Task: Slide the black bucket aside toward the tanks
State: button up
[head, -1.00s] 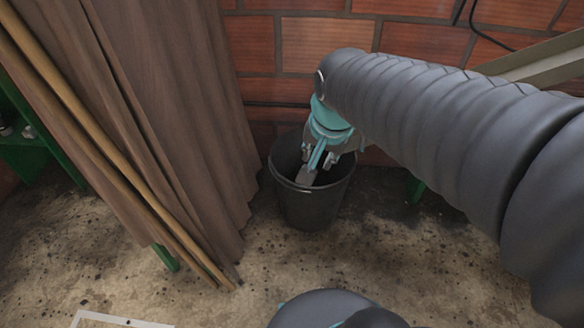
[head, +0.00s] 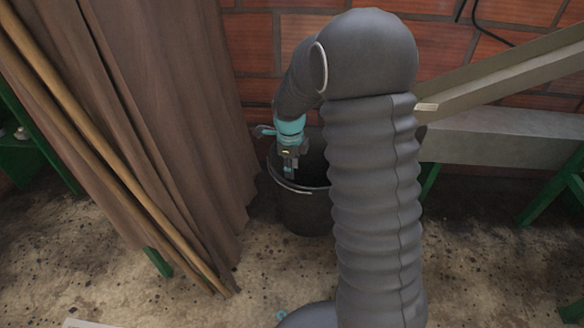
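The black bucket (head: 302,213) stands upright on the stained concrete floor, near the brick wall and just right of the brown curtain. My arm covers its right side. My gripper (head: 289,172) points down at the bucket's mouth, by the near left part of the rim. Its fingertips are small and partly lost against the dark inside, so I cannot tell whether they are open, shut, or touching the rim. No tanks can be made out in this view.
The brown curtain (head: 170,120) hangs close on the left, with wooden poles (head: 110,150) leaning along it. The brick wall (head: 270,60) is behind. A sloping beam (head: 500,85) and green legs (head: 550,195) are at the right. The floor in front (head: 255,285) is clear.

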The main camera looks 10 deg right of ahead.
aim_at(293, 197)
jog(key=shift+f, duration=0.2)
jog(key=f, duration=0.4)
jog(key=f+b, duration=0.1)
jog(key=f, duration=0.4)
jog(key=w+f, duration=0.1)
jog(key=f, duration=0.3)
jog(key=shift+d+f+b, duration=0.25)
jog(key=shift+d+b, duration=0.1)
grip_shut()
